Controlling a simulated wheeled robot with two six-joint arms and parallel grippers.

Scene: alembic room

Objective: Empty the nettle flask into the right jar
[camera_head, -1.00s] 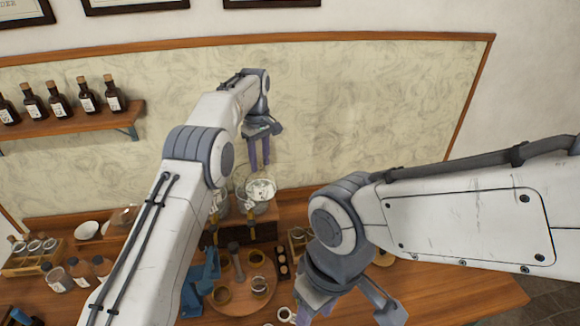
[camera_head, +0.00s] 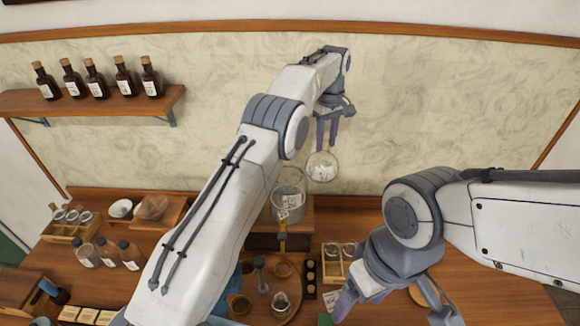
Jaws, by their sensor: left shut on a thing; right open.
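A round clear glass flask (camera_head: 321,168) with a pale label hangs below my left gripper (camera_head: 327,133), whose fingers are shut on it. I cannot read the label or tell how much is inside. The right jar (camera_head: 290,192), a clear glass with a label and a brass tap below, stands on a wooden stand (camera_head: 297,217). The flask is above and to the right of the jar's mouth in the picture, apart from its rim. The left jar is hidden behind my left arm. My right gripper (camera_head: 392,312) is open and empty, low over the front of the table.
A round wooden tray (camera_head: 275,312) with small vessels lies below the stand. A vial rack (camera_head: 337,265) stands to its right. Brown bottles line the wall shelf (camera_head: 95,103). Bottles and another rack (camera_head: 68,226) stand at left. The table's right part (camera_head: 495,290) looks clear.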

